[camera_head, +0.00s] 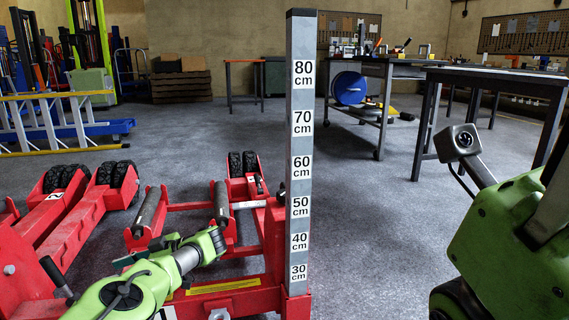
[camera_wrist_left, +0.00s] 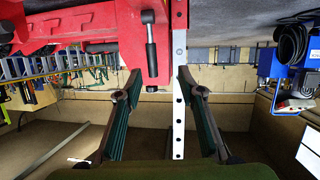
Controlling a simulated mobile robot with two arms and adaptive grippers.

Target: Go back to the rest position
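My left arm (camera_head: 135,290) reaches in at the lower left of the head view, over the red trolley jack (camera_head: 245,302). Its gripper end (camera_head: 214,240) lies left of the upright measuring post (camera_head: 302,140), which is marked in centimetres. In the left wrist view, my left gripper (camera_wrist_left: 160,82) has its two dark green fingers spread apart, with nothing clasped. A perforated metal post (camera_wrist_left: 179,100) shows in the gap, close to the right finger; its depth is unclear. My right arm (camera_head: 515,235) fills the right edge of the head view; its fingers do not show.
More red jack equipment (camera_head: 60,215) with black wheels stands at the left. Behind are a ladder (camera_head: 45,115), a workbench (camera_head: 385,68) with tools and a dark table (camera_head: 495,78). Grey floor (camera_head: 375,225) is free between the post and my right arm.

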